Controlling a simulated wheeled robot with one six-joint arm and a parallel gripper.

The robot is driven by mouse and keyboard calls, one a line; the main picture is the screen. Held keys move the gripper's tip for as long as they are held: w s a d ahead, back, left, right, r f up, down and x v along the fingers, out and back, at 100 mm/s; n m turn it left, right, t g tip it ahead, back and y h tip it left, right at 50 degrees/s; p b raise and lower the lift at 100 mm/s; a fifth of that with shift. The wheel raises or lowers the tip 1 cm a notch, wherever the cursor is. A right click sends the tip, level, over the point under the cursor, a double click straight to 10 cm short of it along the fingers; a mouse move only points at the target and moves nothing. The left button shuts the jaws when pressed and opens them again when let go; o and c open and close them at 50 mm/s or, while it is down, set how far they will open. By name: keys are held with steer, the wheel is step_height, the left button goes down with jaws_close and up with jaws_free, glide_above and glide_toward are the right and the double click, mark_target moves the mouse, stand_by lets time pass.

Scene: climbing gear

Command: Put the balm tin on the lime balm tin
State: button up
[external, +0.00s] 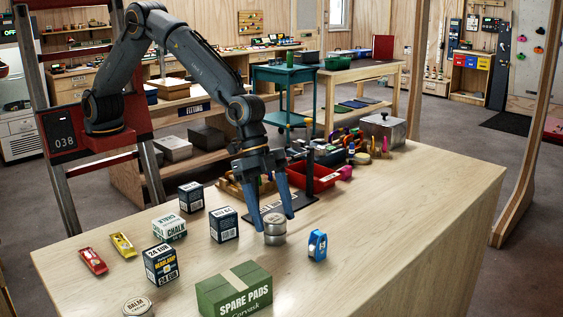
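A round, silvery tin shape (275,231) stands on the wooden table. It has a pale lid and bands around its side; I cannot tell whether it is one tin or two stacked. My gripper (273,222) points down over it, with its two blue fingers apart, one at each side of the tin. Whether the fingers touch it is too small to tell. Another round tin (138,306), with a pale lid reading BALM, lies flat at the near left edge of the table, partly cut off by the picture's bottom. No lime colour shows clearly on either tin.
A green SPARE PADS box (234,292) stands in front of my gripper, and a blue tape dispenser (317,245) to its right. Several small boxes, including a headlamp box (161,264), stand left. A red tray (313,177) lies behind. The table's right side is clear.

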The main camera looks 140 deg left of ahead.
steer(key=shift+r, duration=0.15)
steer(key=shift+r, duration=0.25)
steer(key=b+v, duration=0.3)
steer(key=v, duration=0.8)
steer(key=shift+s+r, duration=0.2)
steer(key=shift+r, duration=0.1)
